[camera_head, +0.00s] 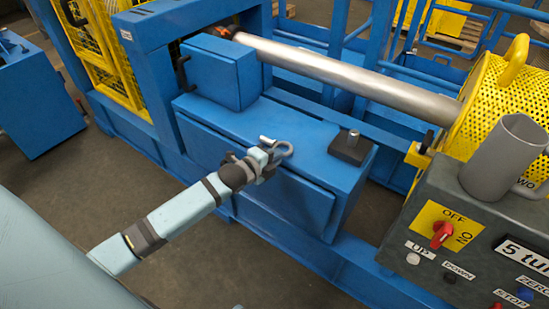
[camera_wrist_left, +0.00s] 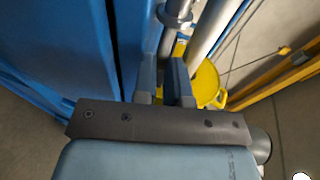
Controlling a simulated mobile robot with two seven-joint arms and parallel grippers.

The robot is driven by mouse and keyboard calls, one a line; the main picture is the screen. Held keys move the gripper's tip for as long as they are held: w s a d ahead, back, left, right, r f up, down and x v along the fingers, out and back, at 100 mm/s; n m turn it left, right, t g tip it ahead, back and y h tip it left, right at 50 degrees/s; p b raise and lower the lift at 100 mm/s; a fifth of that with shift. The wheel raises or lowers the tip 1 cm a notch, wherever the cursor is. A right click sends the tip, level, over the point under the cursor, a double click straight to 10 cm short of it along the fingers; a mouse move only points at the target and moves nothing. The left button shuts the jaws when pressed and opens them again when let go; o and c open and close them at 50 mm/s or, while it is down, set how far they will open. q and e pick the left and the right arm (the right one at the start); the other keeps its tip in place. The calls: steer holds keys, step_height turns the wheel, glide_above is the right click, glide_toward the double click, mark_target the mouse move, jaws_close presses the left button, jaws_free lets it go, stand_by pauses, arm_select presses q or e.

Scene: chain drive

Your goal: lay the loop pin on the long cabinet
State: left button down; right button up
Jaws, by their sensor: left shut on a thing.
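My left gripper (camera_head: 266,158) reaches in from the left and is shut on the loop pin (camera_head: 285,149), a small grey metal piece with a curved loop. In the head view the pin shows at the fingertips, over the front edge of the long cabinet (camera_head: 310,148), a low blue box with a flat top. I cannot tell whether the pin touches the cabinet. In the left wrist view, the two fingers (camera_wrist_left: 163,85) point ahead beside a blue face, and a grey ring-like piece (camera_wrist_left: 177,18) shows beyond them. My right gripper is not in view.
A dark block with a metal stud (camera_head: 350,147) stands at the cabinet top's right end. A blue box (camera_head: 218,72) stands at its left end. A steel shaft (camera_head: 350,78) runs behind and above. A control panel with a grey mug (camera_head: 497,160) is at right. The cabinet's middle top is clear.

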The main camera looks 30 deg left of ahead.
arm_select(q)
steer(key=c, duration=1.2)
jaws_free()
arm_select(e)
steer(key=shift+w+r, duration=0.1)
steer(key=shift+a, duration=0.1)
arm_select(q)
steer(key=shift+p+v, duration=1.25)
steer(key=shift+v, duration=4.8)
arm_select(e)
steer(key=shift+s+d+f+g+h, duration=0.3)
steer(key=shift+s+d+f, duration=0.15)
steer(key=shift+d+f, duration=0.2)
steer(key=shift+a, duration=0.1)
